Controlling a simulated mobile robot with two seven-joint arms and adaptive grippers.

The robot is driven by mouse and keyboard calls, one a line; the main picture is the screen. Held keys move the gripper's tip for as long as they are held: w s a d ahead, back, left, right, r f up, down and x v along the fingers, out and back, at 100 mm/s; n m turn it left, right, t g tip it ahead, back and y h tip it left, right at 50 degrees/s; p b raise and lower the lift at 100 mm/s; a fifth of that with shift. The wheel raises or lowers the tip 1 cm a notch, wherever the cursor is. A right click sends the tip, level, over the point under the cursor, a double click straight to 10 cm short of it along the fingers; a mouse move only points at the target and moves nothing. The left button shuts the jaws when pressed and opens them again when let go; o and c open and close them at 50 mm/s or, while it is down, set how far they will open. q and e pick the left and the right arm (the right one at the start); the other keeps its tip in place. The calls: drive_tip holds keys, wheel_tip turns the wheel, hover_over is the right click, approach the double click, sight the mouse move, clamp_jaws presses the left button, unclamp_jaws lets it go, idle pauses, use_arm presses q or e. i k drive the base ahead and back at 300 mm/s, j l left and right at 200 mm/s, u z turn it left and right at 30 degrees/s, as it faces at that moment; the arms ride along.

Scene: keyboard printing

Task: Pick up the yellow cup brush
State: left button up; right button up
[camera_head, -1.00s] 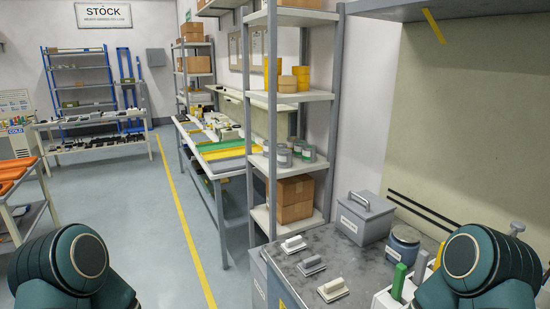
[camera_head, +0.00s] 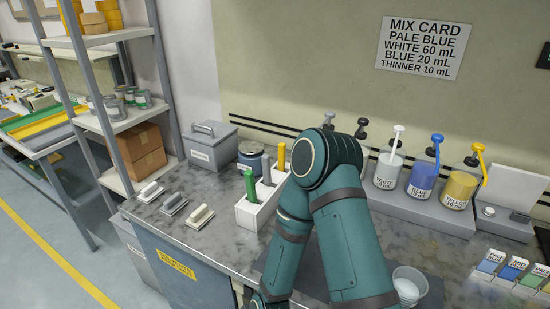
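The yellow cup brush (camera_head: 281,156) shows as a yellow handle standing upright at the right end of a white holder (camera_head: 248,214) on the bench. A grey-handled brush (camera_head: 266,170) and a green-handled brush (camera_head: 250,186) stand beside it in the same holder. The brush ends are hidden inside the holder. My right arm is bent just to the right of the yellow brush and hides part of the bench behind it.
Three scrapers (camera_head: 173,204) lie left of the holder. A grey box (camera_head: 211,146) and a blue-grey tin (camera_head: 250,154) stand behind. Pump bottles (camera_head: 421,178) line the back right. A clear cup (camera_head: 408,286) and labelled colour pieces (camera_head: 512,271) are at front right.

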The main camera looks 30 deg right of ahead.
sight(281, 146)
drive_tip(key=k+z, duration=0.2)
drive_tip(key=z, duration=0.25)
drive_tip(key=k+z, duration=0.2)
drive_tip(key=z, duration=1.2)
